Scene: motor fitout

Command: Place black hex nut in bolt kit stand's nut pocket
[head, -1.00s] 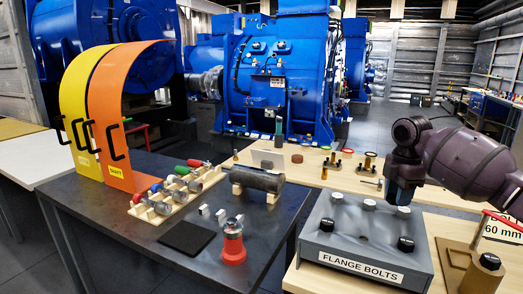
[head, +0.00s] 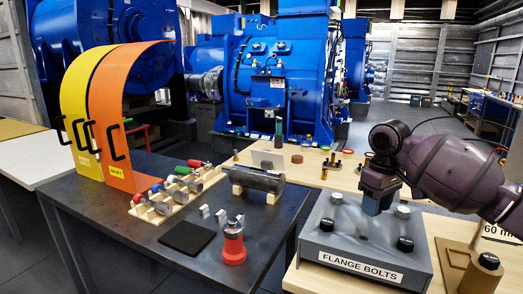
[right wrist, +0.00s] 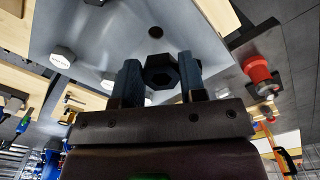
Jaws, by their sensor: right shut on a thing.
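The bolt kit stand (head: 365,238) is a grey block labelled FLANGE BOLTS, on the wooden bench at the lower right of the head view. Its top also fills the upper part of the right wrist view (right wrist: 200,55). My right gripper (head: 376,208) is over the stand's top, towards its back middle. In the right wrist view its fingers (right wrist: 160,78) are shut on the black hex nut (right wrist: 160,60), one on each side. The nut is hidden in the head view. A round dark hole (right wrist: 156,32) shows in the stand's top beyond the nut. My left gripper is not in view.
Black hex heads (head: 326,225) and white hex heads (head: 402,212) stick up from the stand near the gripper. A brown block (head: 485,270) with a black hex top stands at the right. The dark table at left holds a red-based part (head: 233,246).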

